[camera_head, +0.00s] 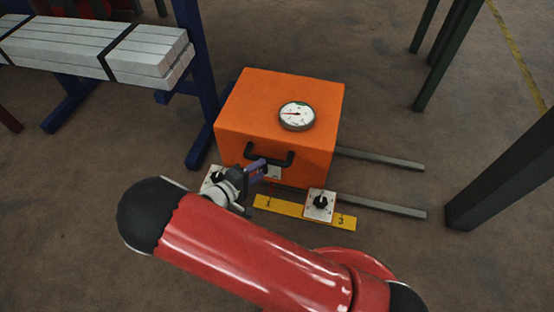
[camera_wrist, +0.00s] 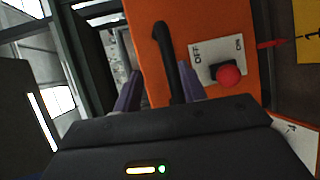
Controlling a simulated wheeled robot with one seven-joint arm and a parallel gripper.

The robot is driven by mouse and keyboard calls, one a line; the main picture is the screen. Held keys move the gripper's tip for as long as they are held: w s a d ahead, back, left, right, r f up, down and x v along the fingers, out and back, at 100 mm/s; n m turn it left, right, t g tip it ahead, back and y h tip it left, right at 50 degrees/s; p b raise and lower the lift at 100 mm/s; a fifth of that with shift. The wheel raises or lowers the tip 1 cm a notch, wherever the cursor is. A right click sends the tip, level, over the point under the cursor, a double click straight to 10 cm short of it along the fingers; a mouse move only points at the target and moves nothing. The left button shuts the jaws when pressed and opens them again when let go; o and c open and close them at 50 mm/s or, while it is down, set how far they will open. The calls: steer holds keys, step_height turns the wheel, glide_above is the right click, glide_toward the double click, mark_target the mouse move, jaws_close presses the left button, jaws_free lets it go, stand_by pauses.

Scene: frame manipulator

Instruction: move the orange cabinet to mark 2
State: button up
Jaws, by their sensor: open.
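The orange cabinet (camera_head: 262,105) stands on rails, with a round gauge (camera_head: 297,115) on top. Its black handle (camera_head: 272,158) is on the front. In the wrist view the handle (camera_wrist: 166,45) runs down between the open purple fingers of my gripper (camera_wrist: 158,92); contact is unclear. In the head view my gripper (camera_head: 258,168) is at the handle's left part. A yellow scale (camera_head: 290,209) lies before the cabinet, with 1 and 3 legible; mark 2 is not visible. A red pointer (camera_wrist: 271,43) on the cabinet points near the 1.
An OFF/ON plate (camera_wrist: 212,48) with a red knob is on the cabinet front. A white plate with a black knob (camera_head: 320,203) sits at the scale. Bare rails (camera_head: 385,160) extend right, clear. A blue rack with beams (camera_head: 110,48) stands left, a dark post (camera_head: 495,185) right.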

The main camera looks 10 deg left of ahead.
mark_target(269, 161)
steer(key=shift+n+t+y, duration=0.4)
steer(key=shift+n+t, duration=0.1)
steer(key=shift+t, duration=0.2)
steer(key=w+f, duration=0.1)
steer(key=w, duration=0.1)
steer(key=w+d+f, duration=0.1)
steer(key=w, duration=0.1)
steer(key=w+d+f, duration=0.1)
steer(key=w, duration=0.1)
steer(key=shift+w+d, duration=0.15)
jaws_close()
